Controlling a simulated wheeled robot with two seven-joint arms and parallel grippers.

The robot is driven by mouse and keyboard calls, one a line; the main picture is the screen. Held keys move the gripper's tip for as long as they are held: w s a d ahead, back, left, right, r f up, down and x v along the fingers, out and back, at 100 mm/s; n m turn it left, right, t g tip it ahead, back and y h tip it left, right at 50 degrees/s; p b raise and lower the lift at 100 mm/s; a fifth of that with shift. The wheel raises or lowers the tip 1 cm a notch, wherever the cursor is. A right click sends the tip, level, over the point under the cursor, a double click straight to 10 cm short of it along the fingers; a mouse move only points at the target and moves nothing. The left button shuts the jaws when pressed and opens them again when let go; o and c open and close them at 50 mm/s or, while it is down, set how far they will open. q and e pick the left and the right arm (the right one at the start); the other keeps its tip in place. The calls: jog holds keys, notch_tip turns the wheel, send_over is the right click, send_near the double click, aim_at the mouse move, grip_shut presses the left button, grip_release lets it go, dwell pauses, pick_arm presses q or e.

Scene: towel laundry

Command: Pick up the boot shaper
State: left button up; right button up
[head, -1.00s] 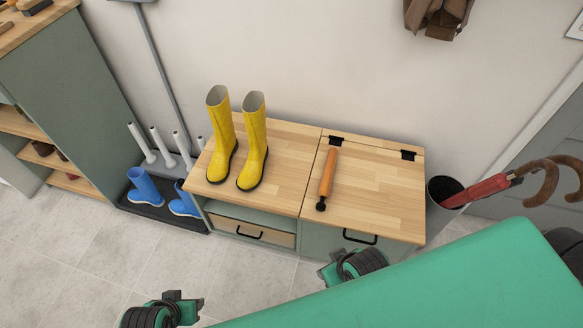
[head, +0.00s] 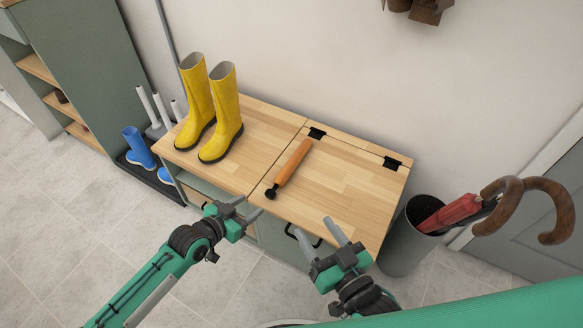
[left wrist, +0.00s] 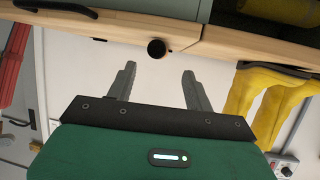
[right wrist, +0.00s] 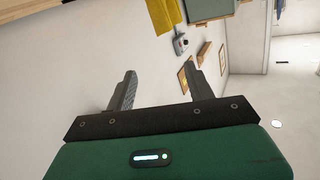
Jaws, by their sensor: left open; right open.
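The boot shaper (head: 289,167) is an orange-brown wooden cylinder with a dark knob at its near end. It lies on the light wood bench top, near the seam beside the hinged lid. In the left wrist view its dark round end (left wrist: 157,48) shows at the bench edge, ahead of and between the fingers. My left gripper (head: 247,210) is open and empty, in front of the bench edge and a little left of the shaper's knob end. My right gripper (head: 322,242) is open and empty, in front of the bench further right. In the right wrist view (right wrist: 163,90) no shaper shows.
Yellow boots (head: 227,115) stand on the bench (head: 345,190), left of the shaper. A grey bin (head: 403,245) holding umbrellas (head: 450,213) stands at its right. Blue boots (head: 138,148) are on a dark tray at left. The lid is mostly clear.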

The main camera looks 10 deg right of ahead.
aim_at(267, 194)
pick_arm(q)
jog(key=x, duration=0.4)
jog(key=shift+d+b, duration=0.1)
jog(key=shift+b, duration=0.3)
jog(key=b+x, duration=0.1)
jog(key=x, duration=0.3)
jog(key=shift+d+r, duration=0.15)
jog(key=shift+d, duration=0.15)
jog(key=shift+w+d+b, duration=0.25)
jog(key=shift+b, duration=0.05)
jog(key=c, duration=1.1)
pick_arm(e)
jog(key=w+d+r+t, duration=0.1)
jog(key=d+r+t, duration=0.2)
jog(key=r+t, duration=0.4)
notch_tip(267, 194, up, 4)
jog(key=shift+w+d+r, duration=0.15)
jog(key=shift+w+r, duration=0.1)
jog(key=shift+w, duration=0.05)
pick_arm(q)
jog(key=shift+r, duration=0.1)
